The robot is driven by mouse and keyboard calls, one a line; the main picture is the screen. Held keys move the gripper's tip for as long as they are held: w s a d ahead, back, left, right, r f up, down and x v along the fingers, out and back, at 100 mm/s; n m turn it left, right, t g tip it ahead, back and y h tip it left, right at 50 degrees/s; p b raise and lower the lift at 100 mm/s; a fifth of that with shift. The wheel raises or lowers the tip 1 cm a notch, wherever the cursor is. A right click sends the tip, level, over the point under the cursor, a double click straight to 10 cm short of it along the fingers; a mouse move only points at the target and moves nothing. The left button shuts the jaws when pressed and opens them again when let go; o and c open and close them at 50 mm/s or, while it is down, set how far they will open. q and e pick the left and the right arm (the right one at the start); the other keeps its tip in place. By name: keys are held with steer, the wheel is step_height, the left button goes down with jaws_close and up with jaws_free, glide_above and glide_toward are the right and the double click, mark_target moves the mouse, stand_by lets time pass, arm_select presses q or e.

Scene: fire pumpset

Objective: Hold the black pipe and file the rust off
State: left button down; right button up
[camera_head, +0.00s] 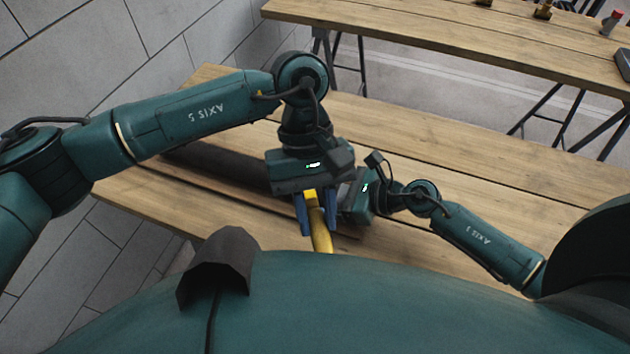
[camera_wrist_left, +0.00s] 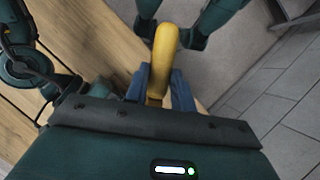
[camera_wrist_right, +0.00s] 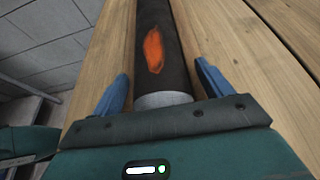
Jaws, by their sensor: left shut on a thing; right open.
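The black pipe (camera_head: 225,168) lies on the wooden table, left of my left gripper in the head view. In the right wrist view the black pipe (camera_wrist_right: 152,18) shows an orange rust patch (camera_wrist_right: 154,50) and a grey end (camera_wrist_right: 164,99). My right gripper (camera_wrist_right: 161,72) is open, with one blue finger on each side of the pipe's end, apart from it. My left gripper (camera_head: 318,228) is shut on the yellow handle (camera_head: 321,238) of a tool, also seen in the left wrist view (camera_wrist_left: 165,45). The tool's working end is hidden.
The near table (camera_head: 410,150) has bare wood behind and right of my grippers. A second table (camera_head: 430,40) stands farther back, with small brass parts (camera_head: 543,10) and a red-topped item (camera_head: 612,22). A tiled wall (camera_head: 90,50) is on the left. My two grippers are close together.

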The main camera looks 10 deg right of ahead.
steer(key=v, duration=1.2)
steer(key=shift+s, duration=0.15)
